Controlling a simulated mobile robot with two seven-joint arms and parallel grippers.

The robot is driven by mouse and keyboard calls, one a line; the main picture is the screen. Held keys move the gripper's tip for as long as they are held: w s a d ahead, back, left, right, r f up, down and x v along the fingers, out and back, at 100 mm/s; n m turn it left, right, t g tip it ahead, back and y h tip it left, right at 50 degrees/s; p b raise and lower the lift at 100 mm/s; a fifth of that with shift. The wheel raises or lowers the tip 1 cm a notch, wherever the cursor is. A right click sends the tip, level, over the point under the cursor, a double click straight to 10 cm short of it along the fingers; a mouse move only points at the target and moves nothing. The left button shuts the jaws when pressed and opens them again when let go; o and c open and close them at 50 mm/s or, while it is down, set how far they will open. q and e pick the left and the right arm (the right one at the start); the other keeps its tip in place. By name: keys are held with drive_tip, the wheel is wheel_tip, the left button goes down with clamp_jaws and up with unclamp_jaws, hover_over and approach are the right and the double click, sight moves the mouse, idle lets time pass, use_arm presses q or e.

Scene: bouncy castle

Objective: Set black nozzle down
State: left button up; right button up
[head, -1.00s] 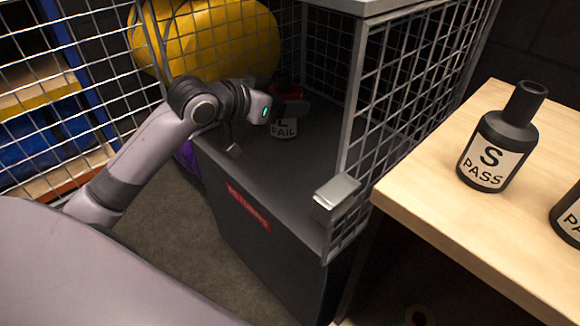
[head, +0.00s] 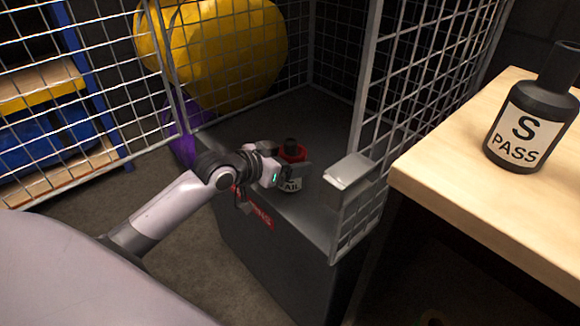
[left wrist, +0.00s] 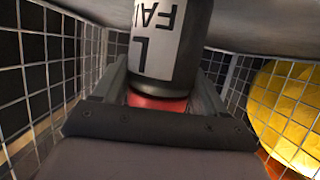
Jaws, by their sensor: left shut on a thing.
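The black nozzle (head: 291,186) has a red collar and a white label that reads FAIL in part. My left gripper (head: 289,171) is shut on it around the red collar, near the front of the dark returns bin. In the left wrist view the nozzle (left wrist: 171,45) appears upside down, with the letters L and FAIL, between the two fingers of the gripper (left wrist: 165,92). Its base is cut off there, so I cannot tell whether it touches the bin's surface. My right gripper is not in view.
The returns bin (head: 290,250) has wire mesh sides and a grey metal block (head: 349,171) at its front right corner. A wooden table (head: 450,205) at the right holds a black bottle marked S PASS (head: 530,120). A yellow bundle (head: 225,50) lies behind the mesh.

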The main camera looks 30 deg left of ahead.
use_arm(q)
drive_tip(key=shift+f, duration=0.35)
drive_tip(key=shift+r, duration=0.1)
drive_tip(key=o, duration=1.2)
drive_tip(key=shift+c, duration=0.2)
